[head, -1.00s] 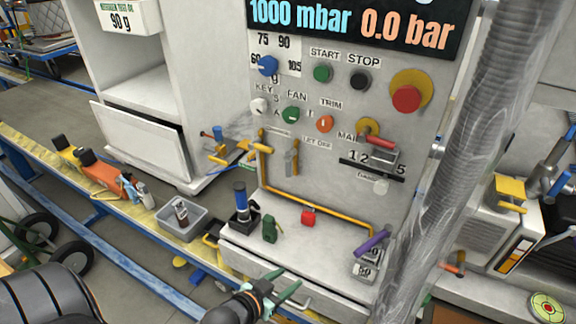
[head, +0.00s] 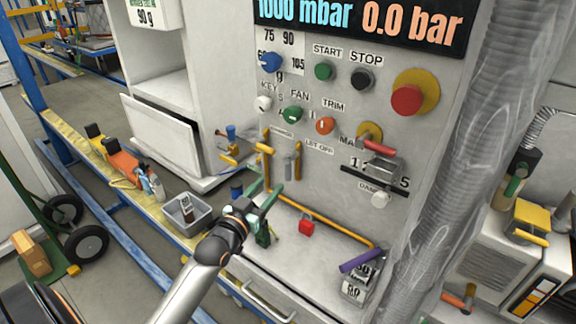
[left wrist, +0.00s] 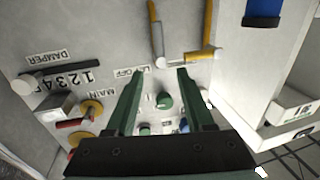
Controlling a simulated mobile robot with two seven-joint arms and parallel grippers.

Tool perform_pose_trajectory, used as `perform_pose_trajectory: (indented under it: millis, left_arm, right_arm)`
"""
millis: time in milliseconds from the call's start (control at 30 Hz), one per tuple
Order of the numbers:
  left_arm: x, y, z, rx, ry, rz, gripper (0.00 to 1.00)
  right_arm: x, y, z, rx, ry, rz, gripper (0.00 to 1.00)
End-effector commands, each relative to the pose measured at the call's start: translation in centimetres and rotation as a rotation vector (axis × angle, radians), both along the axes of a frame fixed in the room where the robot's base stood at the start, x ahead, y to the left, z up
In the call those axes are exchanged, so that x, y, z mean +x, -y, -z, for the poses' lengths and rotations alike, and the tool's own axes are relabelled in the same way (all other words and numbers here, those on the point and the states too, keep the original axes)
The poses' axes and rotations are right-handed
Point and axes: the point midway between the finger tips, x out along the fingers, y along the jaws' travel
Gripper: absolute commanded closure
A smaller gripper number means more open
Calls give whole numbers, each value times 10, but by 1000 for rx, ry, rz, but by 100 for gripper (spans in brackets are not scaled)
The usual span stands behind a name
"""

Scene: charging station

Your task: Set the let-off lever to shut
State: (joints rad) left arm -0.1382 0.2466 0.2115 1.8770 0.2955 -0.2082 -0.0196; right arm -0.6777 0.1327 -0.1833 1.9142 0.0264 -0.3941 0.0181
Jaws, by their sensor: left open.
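The let-off lever (head: 293,165) is a slim grey handle with an orange-yellow part. It sits on the white panel, left of the LET OFF label (head: 319,147). In the left wrist view, the lever (left wrist: 156,32) appears upside down, beyond and between the fingertips, next to a yellow pipe-like handle. My left gripper (head: 268,203) is open and empty, with green fingers. It is in front of the panel, below and left of the lever, and apart from it. In the left wrist view its fingers (left wrist: 160,72) point towards the panel. My right gripper is not in view.
A yellow pipe (head: 330,225) runs along the panel foot. A ribbed hose (head: 450,200) hangs at the right. A grey bin (head: 180,222) stands at the left.

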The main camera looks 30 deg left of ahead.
Motion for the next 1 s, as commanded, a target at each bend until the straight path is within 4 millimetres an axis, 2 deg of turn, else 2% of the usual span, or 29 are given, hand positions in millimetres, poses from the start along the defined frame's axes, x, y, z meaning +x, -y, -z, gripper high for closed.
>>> perform_pose_trajectory:
  millis: [600,800,1000]
  left_arm:
    - [98,-11,0,2,-1,1,47]
    - [113,-13,1,1,-2,2,47]
    - [117,-13,1,1,-3,2,47]
  right_arm:
    - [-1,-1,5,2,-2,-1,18]
    - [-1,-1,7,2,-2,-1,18]
    - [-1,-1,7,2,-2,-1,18]
